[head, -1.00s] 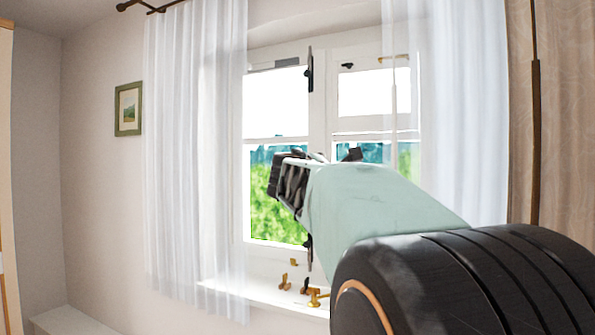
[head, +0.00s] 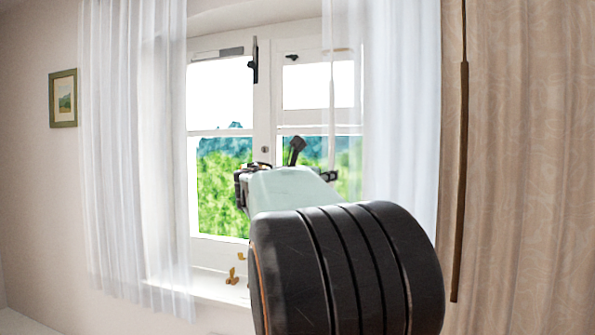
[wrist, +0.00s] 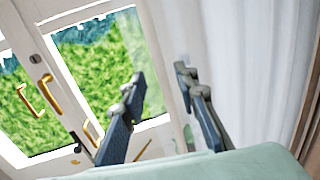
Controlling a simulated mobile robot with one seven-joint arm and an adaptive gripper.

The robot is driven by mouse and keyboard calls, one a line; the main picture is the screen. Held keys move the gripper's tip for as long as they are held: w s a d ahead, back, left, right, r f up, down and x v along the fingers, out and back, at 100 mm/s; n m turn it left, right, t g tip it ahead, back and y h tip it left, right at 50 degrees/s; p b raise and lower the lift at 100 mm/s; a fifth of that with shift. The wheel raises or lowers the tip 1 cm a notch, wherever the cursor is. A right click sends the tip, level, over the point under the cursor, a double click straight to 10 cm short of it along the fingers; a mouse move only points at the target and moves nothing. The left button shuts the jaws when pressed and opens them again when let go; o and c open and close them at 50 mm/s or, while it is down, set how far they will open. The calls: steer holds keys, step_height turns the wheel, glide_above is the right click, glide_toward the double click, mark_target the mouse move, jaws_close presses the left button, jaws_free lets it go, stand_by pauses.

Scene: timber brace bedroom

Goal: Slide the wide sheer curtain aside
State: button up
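Two white sheer curtains hang at the window in the head view. One sheer curtain (head: 135,150) is on the left and another sheer curtain (head: 400,110) on the right; I cannot tell for sure which is the wider. The right one also fills the right of the wrist view (wrist: 250,70). My gripper (head: 312,162) is in front of the window, just left of the right curtain's main folds, partly hidden by my arm. In the wrist view, my gripper (wrist: 160,76) has its two fingers apart, with window frame and the sheer's edge behind the gap. No cloth is visibly pinched.
The window (head: 222,180) has brass handles (wrist: 49,94) on its frame. Small brass pieces (head: 233,276) are at the sill (head: 205,287). A beige patterned drape (head: 535,170) with a dark rod (head: 460,180) hangs at the right. A framed picture (head: 63,98) is on the left wall.

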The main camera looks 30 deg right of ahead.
steer(key=p+x, duration=0.1)
steer(key=x, duration=0.4)
steer(key=shift+d, duration=0.1)
jaws_close()
stand_by(0.3)
